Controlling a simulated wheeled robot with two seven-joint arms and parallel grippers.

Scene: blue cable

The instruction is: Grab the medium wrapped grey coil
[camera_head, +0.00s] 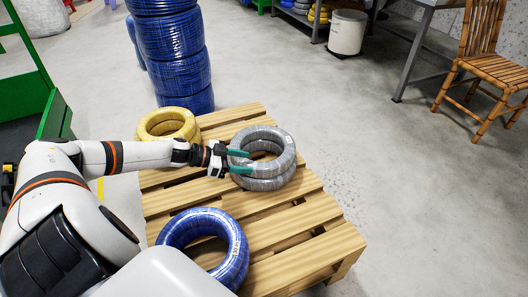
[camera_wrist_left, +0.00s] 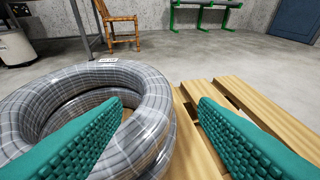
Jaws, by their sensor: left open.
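The grey wrapped coils (camera_head: 284,172) are two rings, one stacked on the other, lying on the wooden pallet at its right rear. They fill the left of the left wrist view (camera_wrist_left: 152,130), with a small white label on the far rim. My left gripper (camera_head: 240,162) is open at the left side of the grey coils. In the wrist view its green fingers (camera_wrist_left: 155,135) are apart, with the coil's right wall showing between them. One finger overlaps the ring and its opening; the other is over the pallet side. I cannot tell whether either touches. My right gripper is not in view.
A yellow coil (camera_head: 176,112) and a blue coil (camera_head: 236,255) lie on the wooden pallet (camera_head: 320,232). Tall blue stacked coils (camera_head: 178,75) stand behind it. A bamboo chair (camera_head: 488,72) and a white bucket (camera_head: 346,34) are farther back. The floor right of the pallet is clear.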

